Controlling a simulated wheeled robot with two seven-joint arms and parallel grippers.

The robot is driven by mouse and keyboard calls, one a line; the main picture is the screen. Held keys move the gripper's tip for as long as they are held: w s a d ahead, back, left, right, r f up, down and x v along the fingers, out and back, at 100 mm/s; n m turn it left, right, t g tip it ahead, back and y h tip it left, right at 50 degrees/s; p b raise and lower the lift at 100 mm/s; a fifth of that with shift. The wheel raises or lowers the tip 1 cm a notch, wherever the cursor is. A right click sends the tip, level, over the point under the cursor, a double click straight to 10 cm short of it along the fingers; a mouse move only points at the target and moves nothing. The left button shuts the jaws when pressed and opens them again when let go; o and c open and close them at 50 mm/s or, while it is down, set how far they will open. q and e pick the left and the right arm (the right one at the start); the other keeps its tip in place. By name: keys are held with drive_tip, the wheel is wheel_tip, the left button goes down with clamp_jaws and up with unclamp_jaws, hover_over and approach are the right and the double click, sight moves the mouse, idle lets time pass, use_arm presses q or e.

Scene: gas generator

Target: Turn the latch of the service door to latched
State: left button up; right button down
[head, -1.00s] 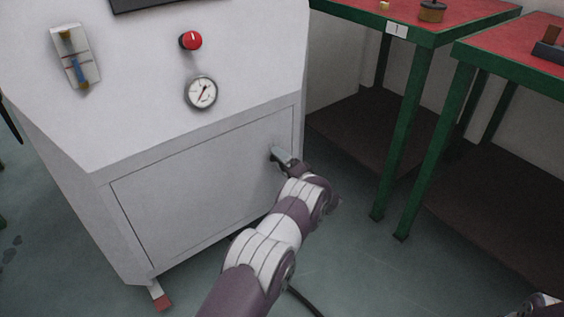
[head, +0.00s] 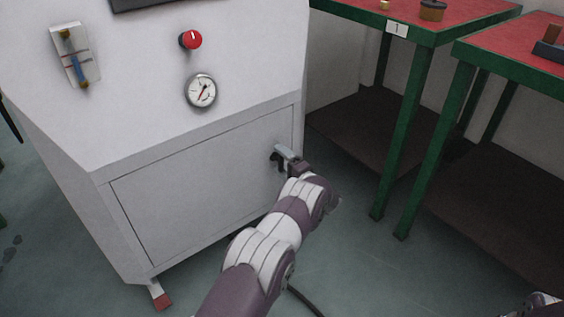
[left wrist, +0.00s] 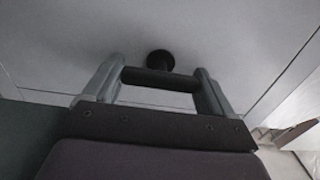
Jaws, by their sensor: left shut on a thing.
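The service door (head: 190,200) is the large light panel low on the white cabinet in the head view. It looks flush with its frame. The latch (head: 276,160) is a small dark handle near the door's upper right edge, partly hidden by my left gripper (head: 284,153). In the left wrist view the latch's dark bar (left wrist: 160,79) spans between the two grey fingers of my left gripper (left wrist: 160,88), with its round dark base behind on the door. The gripper is shut on this bar.
Above the door are a round gauge (head: 202,91), a red knob (head: 191,40) and a sight tube (head: 75,55). A green-legged table (head: 405,120) stands to the right, with a second one (head: 440,150) nearer.

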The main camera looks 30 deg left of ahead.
use_arm(q)
drive_tip(key=o, duration=1.3)
drive_tip(key=p+v, duration=0.5)
drive_tip(key=v, duration=0.7)
drive_tip(key=shift+s+d+p, duration=0.2)
drive_tip(key=shift+d+p, duration=0.1)
drive_tip(key=shift+f, duration=0.1)
